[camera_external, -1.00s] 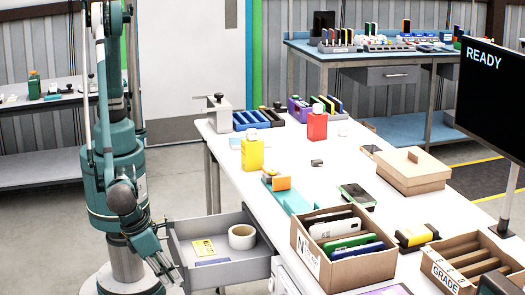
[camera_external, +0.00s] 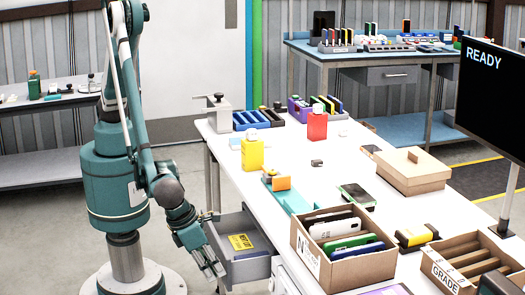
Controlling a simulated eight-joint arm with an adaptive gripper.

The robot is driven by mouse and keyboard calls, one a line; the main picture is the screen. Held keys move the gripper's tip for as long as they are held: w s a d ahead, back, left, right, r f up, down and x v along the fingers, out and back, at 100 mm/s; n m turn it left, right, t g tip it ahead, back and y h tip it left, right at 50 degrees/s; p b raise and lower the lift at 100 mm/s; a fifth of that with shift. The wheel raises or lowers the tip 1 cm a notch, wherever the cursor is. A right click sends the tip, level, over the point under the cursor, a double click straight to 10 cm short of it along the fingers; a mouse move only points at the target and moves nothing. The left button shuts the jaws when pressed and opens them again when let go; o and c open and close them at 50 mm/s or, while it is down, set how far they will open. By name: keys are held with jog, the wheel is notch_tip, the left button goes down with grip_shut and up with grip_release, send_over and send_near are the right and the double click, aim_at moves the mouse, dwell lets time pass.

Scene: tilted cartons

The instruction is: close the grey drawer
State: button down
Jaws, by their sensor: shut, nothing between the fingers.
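The grey drawer (camera_external: 252,270) is partly open under the white table, at the lower middle. A yellow card (camera_external: 240,242) lies inside it. My gripper (camera_external: 218,272) is shut and empty, pointing down at the drawer's left front side. It appears to be against the drawer's front, but the exact contact cannot be told. The inner part of the drawer is hidden under the tabletop.
The white table (camera_external: 355,162) holds a yellow bottle (camera_external: 252,154), a red bottle (camera_external: 317,126), a carton of phones (camera_external: 345,268) and a lidded box (camera_external: 412,172). A monitor (camera_external: 492,105) stands at the right.

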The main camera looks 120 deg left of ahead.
aim_at(242, 265)
jog(key=w+a, duration=0.9)
jog(key=shift+w+a, duration=0.35)
jog(key=shift+a, duration=0.05)
jog(key=shift+w+a+r, duration=0.1)
jog(key=shift+s+d, duration=0.5)
jog(key=s+d, duration=0.2)
jog(key=shift+s+d+r, duration=0.1)
jog(key=shift+s+d, duration=0.2)
jog(key=shift+d, duration=0.05)
jog(key=p+v, duration=0.2)
jog(key=v, duration=0.7)
jog(key=shift+d+r, duration=0.1)
jog(key=shift+r, duration=0.2)
